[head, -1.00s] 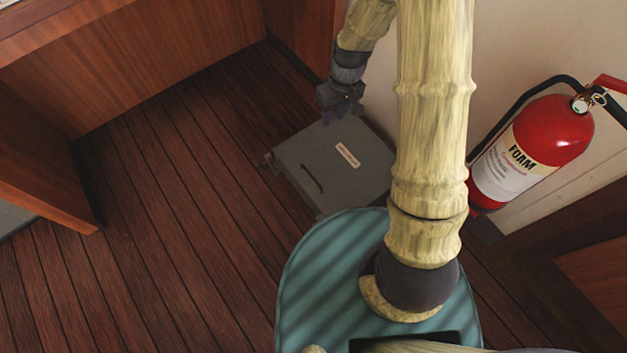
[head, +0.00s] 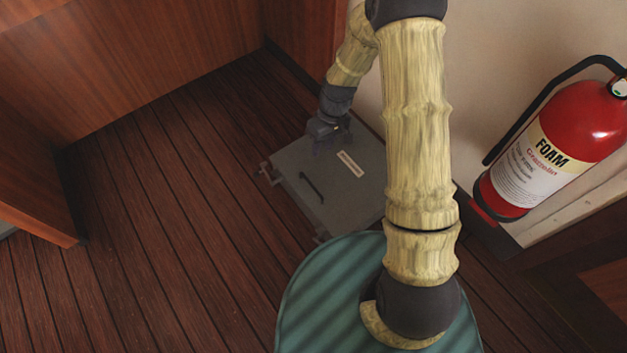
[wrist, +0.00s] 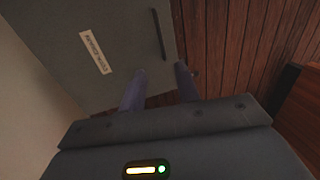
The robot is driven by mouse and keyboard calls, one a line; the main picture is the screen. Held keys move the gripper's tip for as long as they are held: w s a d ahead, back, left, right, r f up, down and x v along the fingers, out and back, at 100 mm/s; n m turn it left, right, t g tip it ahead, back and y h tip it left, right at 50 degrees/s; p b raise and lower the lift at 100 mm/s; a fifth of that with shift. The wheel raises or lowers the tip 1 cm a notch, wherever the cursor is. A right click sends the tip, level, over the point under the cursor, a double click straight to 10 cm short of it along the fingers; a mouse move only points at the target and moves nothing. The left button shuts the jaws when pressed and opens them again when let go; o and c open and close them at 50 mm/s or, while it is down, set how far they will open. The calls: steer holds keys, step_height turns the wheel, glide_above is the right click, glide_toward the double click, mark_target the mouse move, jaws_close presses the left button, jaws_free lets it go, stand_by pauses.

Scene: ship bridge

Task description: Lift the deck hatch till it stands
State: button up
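The deck hatch (head: 335,192) is a grey square plate with a pale label and a dark bar handle (head: 312,187). It appears to lie flat at floor level by the wall. My gripper (head: 331,143) is at the hatch's far upper edge, apart from the handle. In the wrist view the hatch (wrist: 60,45) fills the upper left, with the handle (wrist: 160,34) beyond the fingertips. There, my gripper's two bluish fingers (wrist: 160,72) are spread with nothing between them. Whether the fingertips touch the hatch cannot be told.
A red foam extinguisher (head: 548,150) hangs on the wall at right. Wooden panels (head: 160,60) stand at the back and a wooden edge (head: 35,205) at left. The plank floor (head: 170,220) left of the hatch is clear.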

mark_target(312, 184)
steer(key=a+f+b, duration=0.1)
steer(key=f+b, duration=0.2)
steer(key=f, duration=0.2)
steer(key=s+f+b, duration=0.1)
steer(key=f+b, duration=0.2)
steer(key=f, duration=0.3)
steer(key=a+f+b, duration=0.1)
steer(key=f+b, duration=0.2)
steer(key=f, duration=0.2)
steer(key=shift+s+a+f, duration=0.3)
steer(key=shift+s+a, duration=0.05)
steer(key=shift+s, duration=0.05)
steer(key=shift+c, duration=0.2)
jaws_close()
